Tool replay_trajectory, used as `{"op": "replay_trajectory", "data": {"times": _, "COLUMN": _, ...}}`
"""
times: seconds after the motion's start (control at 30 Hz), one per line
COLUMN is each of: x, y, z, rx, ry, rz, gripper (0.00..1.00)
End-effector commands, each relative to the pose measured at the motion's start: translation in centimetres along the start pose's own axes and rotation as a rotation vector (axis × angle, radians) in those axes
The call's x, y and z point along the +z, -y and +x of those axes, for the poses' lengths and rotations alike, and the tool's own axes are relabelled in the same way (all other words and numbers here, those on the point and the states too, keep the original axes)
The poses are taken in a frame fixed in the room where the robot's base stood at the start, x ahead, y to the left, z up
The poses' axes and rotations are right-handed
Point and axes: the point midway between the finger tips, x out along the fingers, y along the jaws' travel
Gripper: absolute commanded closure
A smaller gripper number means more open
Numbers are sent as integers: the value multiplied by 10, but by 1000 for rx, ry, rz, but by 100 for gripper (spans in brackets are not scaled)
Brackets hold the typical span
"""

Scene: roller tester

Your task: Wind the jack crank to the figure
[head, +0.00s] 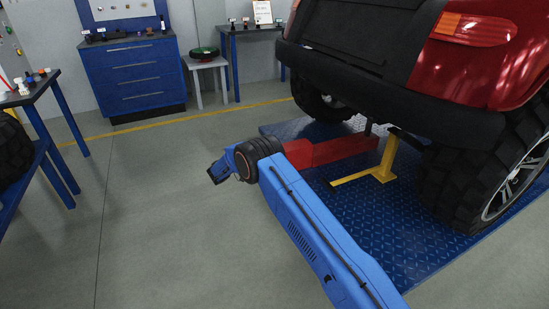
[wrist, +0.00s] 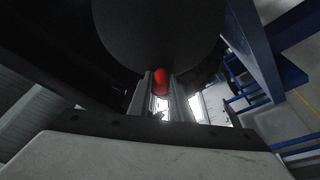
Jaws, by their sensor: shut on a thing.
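The red jack (head: 330,149) lies low on the blue tread plate (head: 345,205), under the rear of the red vehicle. Its near end is partly covered by my blue arm. In the wrist view my gripper (wrist: 164,96) is shut on a small red cylindrical grip (wrist: 160,80), which looks like the jack crank's handle. The grip sits between the two pale fingers. In the head view the crank and my fingertips cannot be made out behind my wrist joints. No figure or counter on the jack can be read.
The vehicle's black bumper (head: 385,95) overhangs the plate, with a rear tire (head: 470,185) at right. A yellow stand (head: 385,160) is just right of the jack. A blue drawer cabinet (head: 130,75) and a side table (head: 257,30) stand behind.

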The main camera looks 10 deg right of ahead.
Motion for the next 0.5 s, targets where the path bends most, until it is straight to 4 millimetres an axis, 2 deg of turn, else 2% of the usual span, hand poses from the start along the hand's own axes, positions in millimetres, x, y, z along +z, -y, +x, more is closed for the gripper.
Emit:
{"op": "replay_trajectory", "data": {"times": 0.17, "x": -1, "y": -4, "z": 0, "rx": 14, "ry": 0, "rz": 41, "gripper": 100}}
{"op": "replay_trajectory", "data": {"times": 0.5, "x": 0, "y": -25, "z": 0, "rx": 103, "ry": 0, "rz": 326, "gripper": 100}}
